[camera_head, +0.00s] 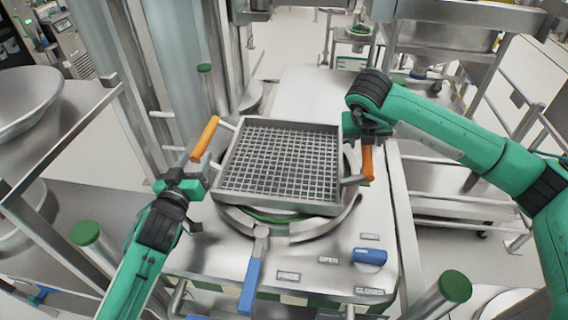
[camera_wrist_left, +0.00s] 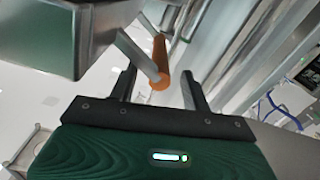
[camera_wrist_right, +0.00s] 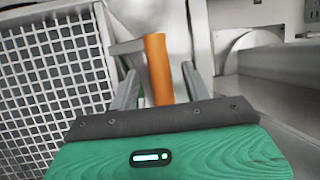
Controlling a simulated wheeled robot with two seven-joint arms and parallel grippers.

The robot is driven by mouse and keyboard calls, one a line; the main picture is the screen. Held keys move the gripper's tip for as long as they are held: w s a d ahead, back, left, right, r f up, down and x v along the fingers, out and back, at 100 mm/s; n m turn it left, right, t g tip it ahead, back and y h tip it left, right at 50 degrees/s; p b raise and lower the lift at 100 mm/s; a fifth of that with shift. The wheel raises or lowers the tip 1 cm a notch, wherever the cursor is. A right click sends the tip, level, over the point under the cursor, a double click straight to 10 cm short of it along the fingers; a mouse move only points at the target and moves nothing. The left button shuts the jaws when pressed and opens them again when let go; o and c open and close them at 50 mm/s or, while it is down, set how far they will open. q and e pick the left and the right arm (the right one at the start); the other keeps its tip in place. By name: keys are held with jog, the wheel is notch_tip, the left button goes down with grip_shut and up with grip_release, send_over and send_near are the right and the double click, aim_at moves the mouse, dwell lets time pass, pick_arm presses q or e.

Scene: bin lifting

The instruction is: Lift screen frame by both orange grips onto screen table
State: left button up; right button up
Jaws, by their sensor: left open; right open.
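The screen frame (camera_head: 279,165) is a square metal tray with a grid mesh floor, sitting over a round opening on the metal screen table (camera_head: 190,248). It has an orange grip on its left (camera_head: 205,138) and another on its right (camera_head: 367,163). My left gripper (camera_head: 194,170) is open beside the near end of the left grip; in the left wrist view the grip (camera_wrist_left: 160,62) lies between the fingers. My right gripper (camera_head: 367,138) is open at the right grip; in the right wrist view this grip (camera_wrist_right: 158,70) stands between the fingers. Neither gripper is closed on its grip.
A blue-handled lever (camera_head: 250,285) and a blue knob (camera_head: 369,256) are at the table's front. Green-capped posts (camera_head: 455,286) stand near the front corners. A metal bowl (camera_head: 25,100) is at the far left. The tabletop behind the frame (camera_head: 305,90) is clear.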

aim_at(200, 149)
pick_arm(q)
jog(key=shift+x, duration=2.2)
pick_arm(e)
jog(key=shift+x, duration=2.2)
pick_arm(q)
grip_shut()
pick_arm(e)
grip_shut()
pick_arm(q)
jog(key=shift+r, duration=0.15)
pick_arm(e)
jog(key=shift+r, duration=0.15)
